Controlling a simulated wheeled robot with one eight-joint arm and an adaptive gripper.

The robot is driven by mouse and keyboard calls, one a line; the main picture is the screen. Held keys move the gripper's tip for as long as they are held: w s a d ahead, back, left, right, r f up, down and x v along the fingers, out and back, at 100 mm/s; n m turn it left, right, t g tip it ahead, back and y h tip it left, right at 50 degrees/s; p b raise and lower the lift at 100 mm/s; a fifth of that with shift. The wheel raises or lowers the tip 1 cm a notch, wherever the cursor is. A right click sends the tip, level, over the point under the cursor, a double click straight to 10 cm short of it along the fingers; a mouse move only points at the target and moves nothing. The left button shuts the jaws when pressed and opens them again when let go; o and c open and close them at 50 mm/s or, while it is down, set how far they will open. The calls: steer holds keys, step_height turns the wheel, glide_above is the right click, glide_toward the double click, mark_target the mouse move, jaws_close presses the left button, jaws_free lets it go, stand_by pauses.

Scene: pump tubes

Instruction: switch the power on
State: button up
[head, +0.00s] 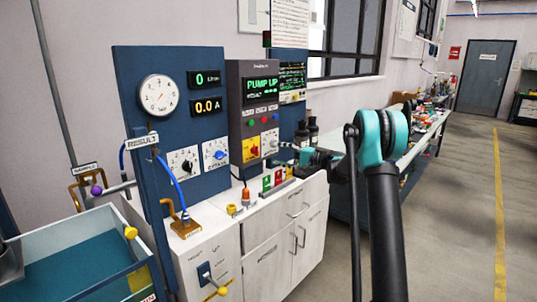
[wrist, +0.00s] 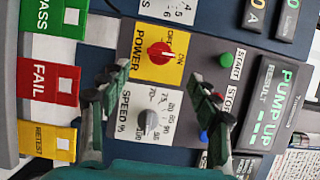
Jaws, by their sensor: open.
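The power switch, a red rotary knob on a yellow plate (head: 250,150), is on the grey control panel (head: 238,107). In the wrist view the red knob (wrist: 160,53) shows large, with OFF and ON labels beside it; I cannot tell surely which its pointer marks. My gripper (wrist: 158,88) is open and empty. Its fingers straddle the grey speed knob (wrist: 150,121), with the red knob just beyond the fingertips. I see no contact. In the head view my gripper (head: 284,148) is in front of the panel's right side.
Beside the power plate are a green start button (wrist: 226,60) and a blue button (wrist: 204,136). PASS (wrist: 71,17), FAIL (wrist: 66,98) and RETEST (wrist: 62,143) blocks stand near the panel. A gauge board (head: 185,130) is at left, a blue-lined tray (head: 75,262) at front left.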

steer(key=shift+v, duration=1.05)
steer(key=s+d+f+n+h, duration=0.1)
steer(key=s+d+f+h, duration=0.4)
steer(key=s, duration=1.1)
steer(key=s+d+f+n+h, duration=0.1)
steer(key=s+d+f+h, duration=0.5)
steer(key=s, duration=1)
steer(key=s+d+f+n+h, duration=0.1)
steer(key=s+d+f+h, duration=0.5)
steer(key=s, duration=1)
steer(key=d+f, duration=0.3)
steer(key=d, duration=0.1)
steer(key=shift+s+f+g, duration=0.2)
steer(key=shift+s+g, duration=0.15)
steer(key=shift+g, duration=0.05)
